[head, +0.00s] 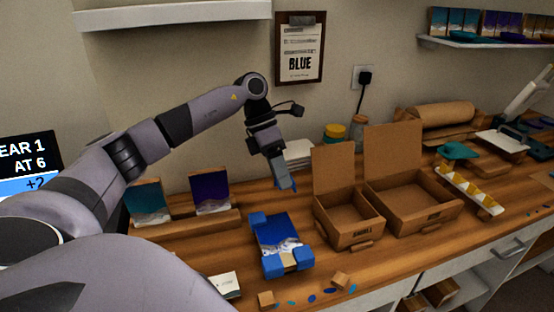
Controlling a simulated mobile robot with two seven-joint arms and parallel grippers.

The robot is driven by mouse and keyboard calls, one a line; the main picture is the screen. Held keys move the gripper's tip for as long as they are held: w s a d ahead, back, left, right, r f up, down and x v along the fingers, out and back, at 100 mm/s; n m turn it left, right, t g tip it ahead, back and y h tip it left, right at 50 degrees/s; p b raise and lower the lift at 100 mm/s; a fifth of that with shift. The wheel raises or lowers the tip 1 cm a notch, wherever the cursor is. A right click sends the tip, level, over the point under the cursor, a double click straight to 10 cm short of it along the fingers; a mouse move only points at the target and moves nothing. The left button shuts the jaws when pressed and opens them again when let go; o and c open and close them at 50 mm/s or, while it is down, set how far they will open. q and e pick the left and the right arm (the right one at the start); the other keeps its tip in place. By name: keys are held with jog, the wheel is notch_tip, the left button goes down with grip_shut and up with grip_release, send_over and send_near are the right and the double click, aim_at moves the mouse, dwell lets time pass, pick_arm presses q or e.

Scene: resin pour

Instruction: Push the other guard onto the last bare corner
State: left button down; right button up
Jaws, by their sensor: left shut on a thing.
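A blue and white resin panel (278,232) lies on the wooden bench in front of me. Blue corner guards sit at its far left corner (257,219), near left corner (271,268) and near right corner (303,259). Its far right corner shows no guard. My left gripper (286,183) points down above and behind that far right corner, apart from the panel. It is shut on a small blue piece that looks like a corner guard, mostly hidden by the fingers. My right gripper is not in view.
Open cardboard boxes, one small (347,232) and one larger (418,213), stand right of the panel. A wooden rack (188,226) with two small panels stands left. A small wooden block (266,300) and several blue chips lie at the front edge.

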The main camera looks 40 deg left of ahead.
aim_at(276, 185)
pick_arm(q)
jog(key=shift+f, duration=0.2)
notch_tip(276, 185, down, 5)
jog(key=b, duration=0.4)
jog(key=shift+f+b, duration=0.3)
jog(key=shift+b, duration=0.05)
jog(key=shift+f, duration=0.55)
jog(key=shift+f, duration=0.25)
dwell(0.3)
jog(key=shift+f+b, duration=0.25)
jog(key=shift+b, duration=0.05)
jog(key=shift+f, duration=0.4)
